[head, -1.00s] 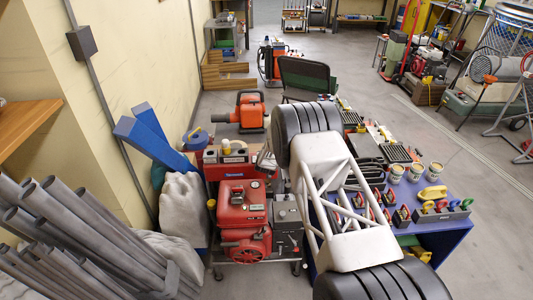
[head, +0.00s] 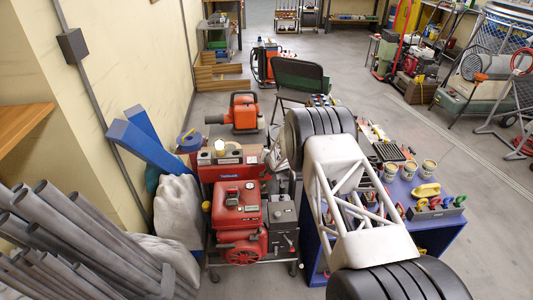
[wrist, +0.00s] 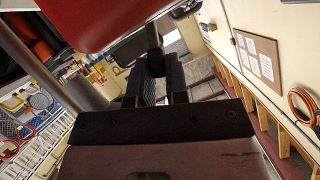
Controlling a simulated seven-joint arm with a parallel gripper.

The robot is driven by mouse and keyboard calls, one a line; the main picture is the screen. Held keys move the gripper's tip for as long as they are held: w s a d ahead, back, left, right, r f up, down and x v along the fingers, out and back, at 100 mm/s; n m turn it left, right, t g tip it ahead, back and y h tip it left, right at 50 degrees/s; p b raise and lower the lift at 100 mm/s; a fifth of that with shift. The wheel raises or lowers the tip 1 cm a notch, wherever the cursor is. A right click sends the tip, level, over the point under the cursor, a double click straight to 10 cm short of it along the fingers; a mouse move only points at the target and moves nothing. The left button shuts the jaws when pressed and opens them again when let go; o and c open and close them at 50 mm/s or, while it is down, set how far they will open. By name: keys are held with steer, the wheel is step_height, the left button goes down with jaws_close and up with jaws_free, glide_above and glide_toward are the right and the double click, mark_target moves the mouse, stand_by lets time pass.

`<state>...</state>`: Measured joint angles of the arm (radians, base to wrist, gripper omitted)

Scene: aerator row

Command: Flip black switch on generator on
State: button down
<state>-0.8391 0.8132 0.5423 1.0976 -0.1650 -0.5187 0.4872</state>
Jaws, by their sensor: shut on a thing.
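The red generator (head: 237,205) stands on a wheeled frame left of my arm in the head view, with a grey control box (head: 283,212) on its right side. No black switch can be made out clearly on it there. My gripper is hidden behind my arm in the head view. In the wrist view my gripper (wrist: 155,78) shows two dark fingers with a small dark rounded piece (wrist: 155,63) between their tips. The jaws are shut on this piece, which may be the black switch. Its on or off position cannot be told.
A blue table (head: 319,252) with cups and tools stands right of the generator, partly behind my arm. Grey pipes (head: 75,235) and white sacks (head: 178,210) crowd the left. An orange machine (head: 243,112) and a dark folding chair (head: 300,75) stand beyond. Open floor lies at right.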

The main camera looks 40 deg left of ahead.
steer(key=shift+w+d+f+m+g+y, duration=0.2)
steer(key=shift+m+g+y, duration=0.1)
steer(key=shift+m, duration=0.2)
stand_by(0.3)
steer(key=c, duration=1.4)
jaws_free()
steer(key=shift+d, duration=0.15)
steer(key=v, duration=0.7)
steer(key=shift+d, duration=0.2)
steer(key=shift+s+r, duration=0.1)
steer(key=shift+s, duration=0.05)
